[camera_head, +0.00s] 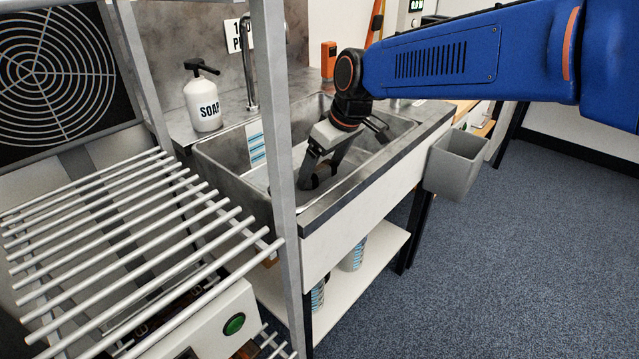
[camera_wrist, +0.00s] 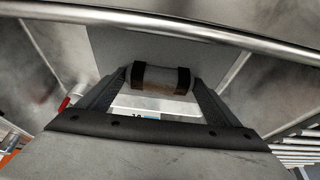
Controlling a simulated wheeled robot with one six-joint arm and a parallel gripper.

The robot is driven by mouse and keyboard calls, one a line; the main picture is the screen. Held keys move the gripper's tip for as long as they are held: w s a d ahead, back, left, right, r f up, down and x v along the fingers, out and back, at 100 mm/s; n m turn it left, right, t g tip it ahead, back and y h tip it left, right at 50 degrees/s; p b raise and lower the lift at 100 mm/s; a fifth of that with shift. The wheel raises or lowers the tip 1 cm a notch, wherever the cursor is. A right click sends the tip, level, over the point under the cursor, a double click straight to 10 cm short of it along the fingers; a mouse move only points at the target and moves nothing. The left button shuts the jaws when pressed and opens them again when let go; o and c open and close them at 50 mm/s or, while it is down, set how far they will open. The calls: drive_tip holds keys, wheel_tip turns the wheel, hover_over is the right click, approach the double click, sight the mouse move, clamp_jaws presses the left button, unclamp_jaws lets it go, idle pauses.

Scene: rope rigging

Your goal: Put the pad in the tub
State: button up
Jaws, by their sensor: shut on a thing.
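My gripper (camera_head: 318,180) reaches down into the metal sink (camera_head: 228,166). It is shut on a small brown block with dark ends, which I take to be the pad (camera_wrist: 161,78). In the wrist view the pad lies crosswise between the fingertips. In the camera_head view it is mostly hidden by the fingers, and I cannot tell whether it touches the sink floor. A grey, open-topped container, which looks like the tub (camera_head: 456,171), hangs on the counter's right side, outside the sink. Its inside is largely hidden.
A white soap bottle (camera_head: 203,104) and a tall tap (camera_head: 249,65) stand behind the sink. A white item with blue stripes (camera_head: 256,148) is at the sink's left. A metal post (camera_head: 279,130) and a rod rack (camera_head: 110,250) fill the left foreground. Open floor lies right.

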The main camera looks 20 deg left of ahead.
sight(325, 178)
drive_tip(key=shift+f, duration=2.3)
drive_tip(key=shift+f, duration=0.1)
drive_tip(key=o, duration=1.2)
drive_tip(key=v, duration=1.2)
